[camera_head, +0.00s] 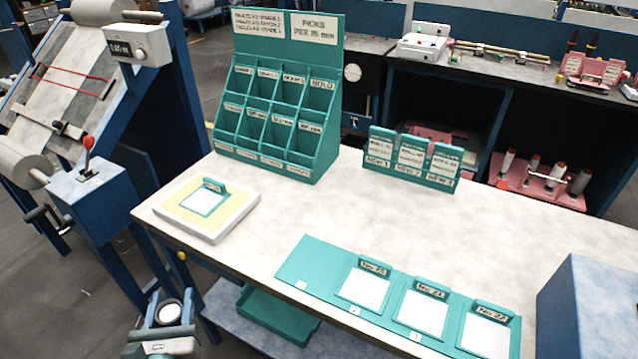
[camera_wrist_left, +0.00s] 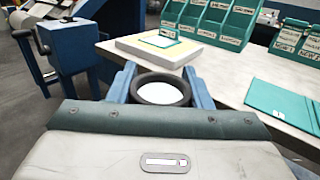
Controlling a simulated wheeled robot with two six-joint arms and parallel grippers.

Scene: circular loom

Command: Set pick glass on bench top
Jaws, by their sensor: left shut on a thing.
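The pick glass (camera_head: 169,313) is a round dark ring with a white centre. My left gripper (camera_head: 170,316) is shut on it, and it sits between the two blue fingers in the left wrist view (camera_wrist_left: 161,92). The gripper holds it off the front left edge of the bench, beside the bench top rather than over it. The bench top (camera_head: 300,215) is pale and mottled, with bare space in its middle. My right gripper is in neither view.
A yellow and white pad (camera_head: 235,222) with a small teal-framed card lies at the bench's left end. A teal pigeonhole rack (camera_head: 325,150) and a teal label stand (camera_head: 412,180) stand behind. A teal board with cards (camera_head: 318,262) lies along the front. A blue box (camera_head: 590,310) is at right.

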